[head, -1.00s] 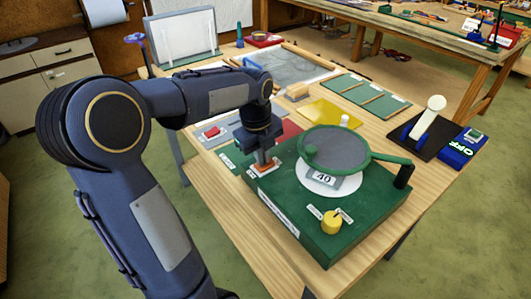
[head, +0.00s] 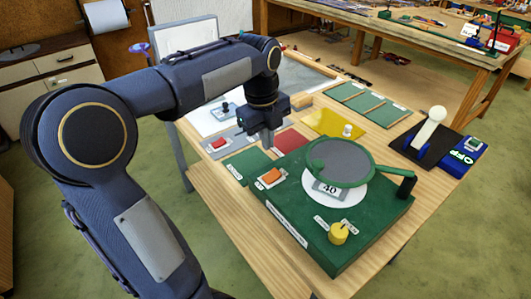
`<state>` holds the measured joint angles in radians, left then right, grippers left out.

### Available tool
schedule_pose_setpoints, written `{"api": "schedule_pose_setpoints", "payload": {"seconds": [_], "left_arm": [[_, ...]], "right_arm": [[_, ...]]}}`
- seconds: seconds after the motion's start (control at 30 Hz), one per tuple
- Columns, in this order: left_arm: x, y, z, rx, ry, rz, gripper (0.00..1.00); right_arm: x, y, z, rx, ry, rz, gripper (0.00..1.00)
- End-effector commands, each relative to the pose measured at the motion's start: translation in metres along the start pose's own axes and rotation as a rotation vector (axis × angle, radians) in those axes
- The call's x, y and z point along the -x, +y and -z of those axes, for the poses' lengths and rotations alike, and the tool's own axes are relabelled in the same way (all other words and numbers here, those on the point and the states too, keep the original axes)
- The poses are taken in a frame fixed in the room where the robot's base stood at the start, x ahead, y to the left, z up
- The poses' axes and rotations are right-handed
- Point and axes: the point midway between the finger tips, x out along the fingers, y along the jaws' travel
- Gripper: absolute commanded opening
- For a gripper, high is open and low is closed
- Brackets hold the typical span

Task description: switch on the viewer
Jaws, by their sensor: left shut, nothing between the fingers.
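A green box (head: 345,229) stands on the wooden table, with a round grey screen in a green ring (head: 343,163) above a white disc and a card reading 40 (head: 329,189). An orange rocker switch (head: 271,176) sits on a white plate at the box's back left corner. A yellow knob (head: 339,233) is at its front. My left gripper (head: 267,145) is shut and empty, pointing down, above and behind the orange switch and apart from it. A blue unit (head: 462,155) marked OFF lies at the right. The right gripper is not in view. Which part is the viewer is not labelled legibly.
A red rocker (head: 218,143) on a grey plate lies left of my gripper. A white lever (head: 431,126) on a black base stands beside the blue unit. A yellow sheet (head: 330,123) and green panels (head: 368,102) lie behind. My arm covers the back left.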

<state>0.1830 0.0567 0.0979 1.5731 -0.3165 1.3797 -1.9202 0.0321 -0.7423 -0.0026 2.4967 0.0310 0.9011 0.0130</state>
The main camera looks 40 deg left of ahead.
Motion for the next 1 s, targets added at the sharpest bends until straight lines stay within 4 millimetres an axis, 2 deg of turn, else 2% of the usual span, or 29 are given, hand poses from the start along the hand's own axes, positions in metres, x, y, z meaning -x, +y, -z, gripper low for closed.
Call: {"api": "schedule_pose_setpoints", "payload": {"seconds": [0.1,0.3,0.63,0.83,1.0], "left_arm": [[0.019,0.0,-0.001,0.002,-0.002,0.003,0.0],[0.031,0.001,-0.001,0.001,-0.001,0.002,0.0],[0.03,0.0,-0.001,0.001,-0.001,0.004,0.0],[0.027,-0.002,0.001,0.001,-0.002,0.059,0.0],[0.033,-0.002,0.0,0.003,-0.001,0.08,0.0]], "right_arm": [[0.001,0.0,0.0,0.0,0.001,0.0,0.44],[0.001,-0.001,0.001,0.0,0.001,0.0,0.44],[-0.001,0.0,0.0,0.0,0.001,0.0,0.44],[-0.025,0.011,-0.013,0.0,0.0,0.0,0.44],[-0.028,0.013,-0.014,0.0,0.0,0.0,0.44]]}}
